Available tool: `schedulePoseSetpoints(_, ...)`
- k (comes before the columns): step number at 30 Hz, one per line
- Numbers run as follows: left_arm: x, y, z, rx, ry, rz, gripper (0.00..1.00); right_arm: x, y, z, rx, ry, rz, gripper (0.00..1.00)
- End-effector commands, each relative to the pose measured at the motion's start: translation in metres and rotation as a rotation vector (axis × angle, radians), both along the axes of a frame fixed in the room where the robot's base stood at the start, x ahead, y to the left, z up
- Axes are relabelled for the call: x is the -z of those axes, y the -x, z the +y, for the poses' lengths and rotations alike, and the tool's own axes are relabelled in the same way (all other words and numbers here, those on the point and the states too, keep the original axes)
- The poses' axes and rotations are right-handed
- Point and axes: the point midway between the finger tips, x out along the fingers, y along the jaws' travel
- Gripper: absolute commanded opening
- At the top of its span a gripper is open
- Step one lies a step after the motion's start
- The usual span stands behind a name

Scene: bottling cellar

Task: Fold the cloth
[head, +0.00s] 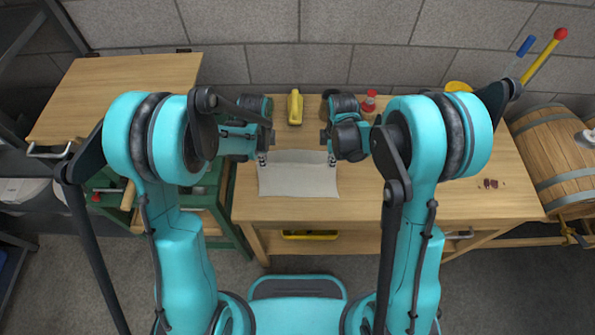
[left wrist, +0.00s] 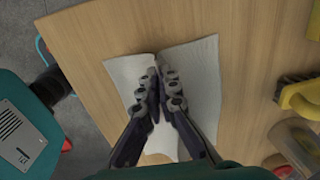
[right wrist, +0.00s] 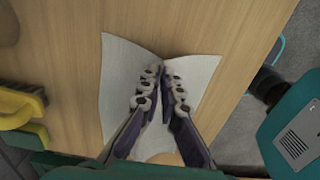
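A pale grey-white cloth (head: 298,180) lies on the wooden table (head: 440,195), close to its left end. My left gripper (head: 263,160) is at the cloth's left edge and my right gripper (head: 331,160) at its right edge, both toward the far side. In the left wrist view the left fingers (left wrist: 158,75) are together, with the cloth (left wrist: 203,75) drawn into a crease between them. In the right wrist view the right fingers (right wrist: 160,75) are likewise together on the creased cloth (right wrist: 195,80). Fingers and arms hide part of the cloth.
A yellow-handled brush (head: 294,107) and a red-topped bottle (head: 369,101) stand behind the cloth near the wall. Small dark red bits (head: 490,184) lie on the right of the table. The table between cloth and bits looks clear.

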Motion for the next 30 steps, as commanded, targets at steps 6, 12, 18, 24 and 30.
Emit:
schedulePoseSetpoints(6, -0.031, 0.0, 0.0, 0.0, 0.0, 0.0, 0.0, -0.031, 0.0, 0.0, 0.0, 0.0, 0.0, 0.0)
schedulePoseSetpoints(12, -0.066, 0.0, -0.001, 0.0, 0.0, 0.0, 0.0, -0.066, 0.0, 0.001, 0.0, 0.0, 0.0, 0.0)
schedulePoseSetpoints(18, -0.098, 0.0, -0.001, 0.0, 0.0, 0.0, 0.0, -0.098, 0.0, 0.001, 0.0, 0.0, 0.0, 0.0)
schedulePoseSetpoints(24, -0.115, 0.0, -0.001, 0.0, 0.0, 0.0, 0.0, -0.115, 0.0, 0.001, 0.0, 0.0, 0.0, 0.0)
schedulePoseSetpoints(30, -0.115, 0.0, -0.002, 0.0, 0.0, 0.0, 0.0, -0.114, 0.0, 0.001, 0.0, 0.0, 0.0, 0.0)
